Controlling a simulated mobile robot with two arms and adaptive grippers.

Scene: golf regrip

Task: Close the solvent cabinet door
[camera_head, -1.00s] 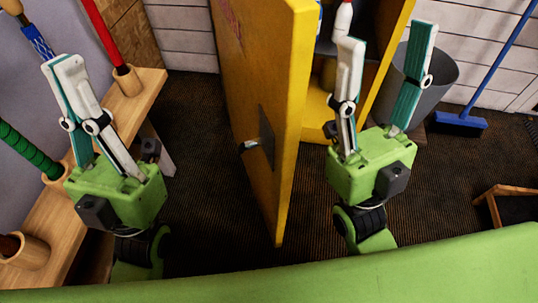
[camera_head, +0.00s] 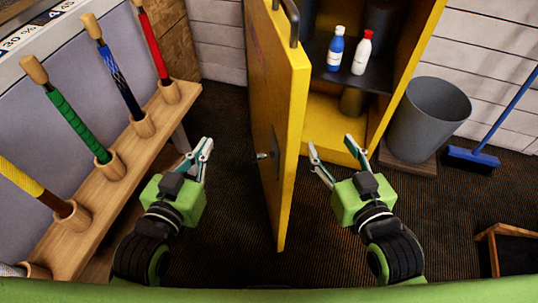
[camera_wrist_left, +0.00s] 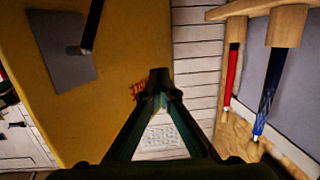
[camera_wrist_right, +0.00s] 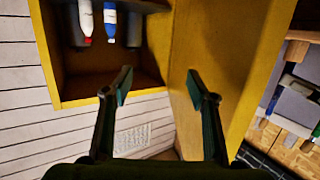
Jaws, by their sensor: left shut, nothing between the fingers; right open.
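The yellow cabinet door (camera_head: 280,110) stands wide open, its free edge toward me, between my two grippers. It has a dark handle plate with a latch (camera_head: 265,155) on its left face. The open yellow cabinet (camera_head: 335,120) is behind it to the right, with a blue bottle (camera_head: 335,52) and a white bottle with a red cap (camera_head: 362,54) on its shelf. My left gripper (camera_head: 206,145) is shut and empty, left of the door and apart from it. My right gripper (camera_head: 330,142) is open and empty, right of the door in front of the cabinet.
A wooden rack (camera_head: 85,210) with several upright coloured grips stands on the left. A grey bin (camera_head: 430,120) and a blue broom (camera_head: 472,157) stand right of the cabinet. A wooden frame (camera_head: 505,235) is at the lower right. Dark floor lies clear around the door.

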